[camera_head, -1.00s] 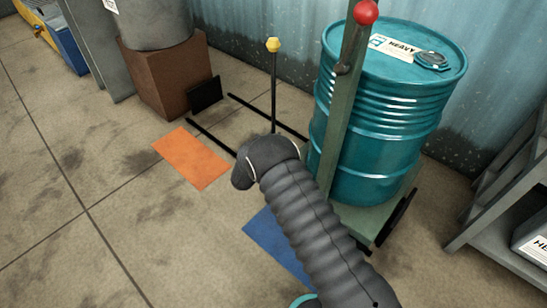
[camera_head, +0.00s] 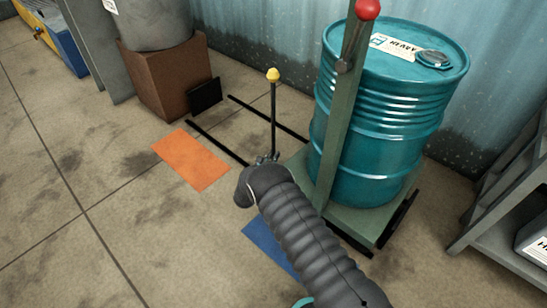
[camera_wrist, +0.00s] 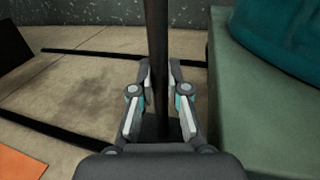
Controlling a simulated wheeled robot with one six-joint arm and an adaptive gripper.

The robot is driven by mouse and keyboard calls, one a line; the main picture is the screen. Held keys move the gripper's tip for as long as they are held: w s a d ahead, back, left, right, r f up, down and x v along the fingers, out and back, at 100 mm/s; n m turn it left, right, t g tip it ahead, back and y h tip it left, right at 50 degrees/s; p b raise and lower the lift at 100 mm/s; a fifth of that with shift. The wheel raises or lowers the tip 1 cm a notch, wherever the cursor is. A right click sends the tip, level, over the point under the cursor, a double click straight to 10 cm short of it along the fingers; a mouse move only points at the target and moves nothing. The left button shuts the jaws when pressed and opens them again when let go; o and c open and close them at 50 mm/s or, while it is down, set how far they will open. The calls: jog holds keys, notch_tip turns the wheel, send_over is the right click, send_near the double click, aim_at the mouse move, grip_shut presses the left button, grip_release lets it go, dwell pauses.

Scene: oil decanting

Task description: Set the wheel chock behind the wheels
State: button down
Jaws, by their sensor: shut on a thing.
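A thin black post with a yellow knob (camera_head: 273,75) stands upright on the floor left of the cart. My gripper (camera_head: 267,158) is around the post's lower part. In the wrist view my gripper's fingers (camera_wrist: 160,68) are closed in from both sides on the black post (camera_wrist: 157,28). The cart's green platform (camera_wrist: 270,90) is just right of my gripper. It also shows in the head view (camera_head: 345,222). The cart's wheels are mostly hidden.
A teal drum (camera_head: 375,120) stands on the cart, beside a green upright with a red knob (camera_head: 367,9). Black floor lines (camera_head: 268,118), an orange mat (camera_head: 190,160) and a blue mat (camera_head: 268,243) lie nearby. A grey shelf (camera_head: 510,190) is at right. Floor at left is clear.

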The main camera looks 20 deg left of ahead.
jog(key=c, duration=1.2)
grip_release()
jog(key=shift+o, duration=0.2)
jog(key=shift+r, duration=0.2)
jog(key=s+a+p, duration=0.1)
jog(key=s, duration=1.1)
jog(key=shift+a, duration=0.3)
jog(key=shift+f, duration=0.15)
